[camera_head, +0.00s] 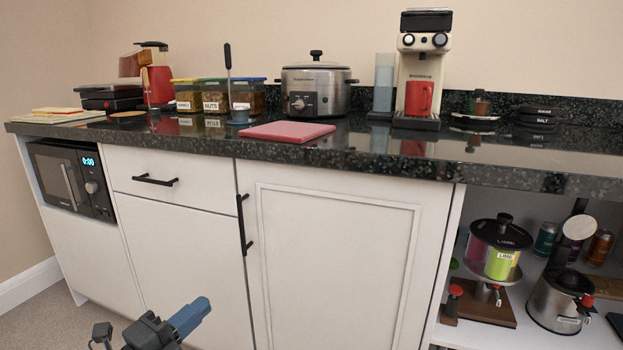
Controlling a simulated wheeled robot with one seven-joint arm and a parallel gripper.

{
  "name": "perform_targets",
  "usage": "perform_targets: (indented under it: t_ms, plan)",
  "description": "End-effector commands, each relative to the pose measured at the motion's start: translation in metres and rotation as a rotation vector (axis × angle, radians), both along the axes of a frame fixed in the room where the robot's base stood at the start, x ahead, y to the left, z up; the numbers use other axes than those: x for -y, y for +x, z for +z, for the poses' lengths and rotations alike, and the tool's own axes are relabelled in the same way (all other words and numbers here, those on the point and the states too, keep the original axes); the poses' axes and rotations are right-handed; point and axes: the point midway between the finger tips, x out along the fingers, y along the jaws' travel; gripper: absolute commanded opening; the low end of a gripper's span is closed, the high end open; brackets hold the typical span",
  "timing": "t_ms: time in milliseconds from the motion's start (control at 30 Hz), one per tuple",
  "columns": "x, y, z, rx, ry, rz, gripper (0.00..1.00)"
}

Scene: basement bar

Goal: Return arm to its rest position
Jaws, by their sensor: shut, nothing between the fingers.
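My gripper (193,311) shows at the bottom left of the head view, low in front of the white cabinet doors. It is dark grey and blue and points up to the right. Its fingers are shut with nothing between them. It stands apart from the cabinet front and well below the counter. The rest of my arm is cut off by the bottom edge of the picture.
The dark stone counter (390,166) holds a pink cutting board (288,131), slow cooker (316,88) and coffee machine (421,64) with a red mug (419,98). A microwave (70,181) sits left below. Black door handles (243,224) stick out. An open shelf holds jars at right.

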Motion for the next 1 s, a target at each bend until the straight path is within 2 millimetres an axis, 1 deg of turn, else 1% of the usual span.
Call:
perform_targets:
  t_ms: [33, 167, 367, 467, 567, 600, 667, 700, 767, 800, 867, 900, 967, 1000]
  plan:
    - [0.01, 0.003, -0.003, 0.009, -0.015, -0.004, 0.0]
    - [0.034, 0.012, -0.009, 0.033, -0.057, -0.009, 0.0]
    - [0.087, 0.025, -0.02, 0.08, -0.158, -0.017, 0.0]
    - [0.122, 0.03, -0.027, 0.107, -0.228, -0.018, 0.0]
    - [0.167, 0.031, -0.036, 0.133, -0.325, -0.014, 0.0]
    - [0.187, 0.03, -0.039, 0.143, -0.371, -0.012, 0.0]
    - [0.217, 0.026, -0.044, 0.156, -0.443, -0.004, 0.0]
    - [0.236, 0.022, -0.047, 0.162, -0.49, 0.003, 0.0]
    - [0.262, 0.013, -0.051, 0.167, -0.561, 0.014, 0.0]
    - [0.279, 0.007, -0.054, 0.168, -0.609, 0.024, 0.0]
    - [0.301, -0.005, -0.058, 0.165, -0.677, 0.039, 0.0]
    - [0.316, -0.014, -0.061, 0.16, -0.724, 0.049, 0.0]
    - [0.336, -0.029, -0.065, 0.151, -0.791, 0.068, 0.0]
    - [0.349, -0.04, -0.068, 0.141, -0.834, 0.08, 0.0]
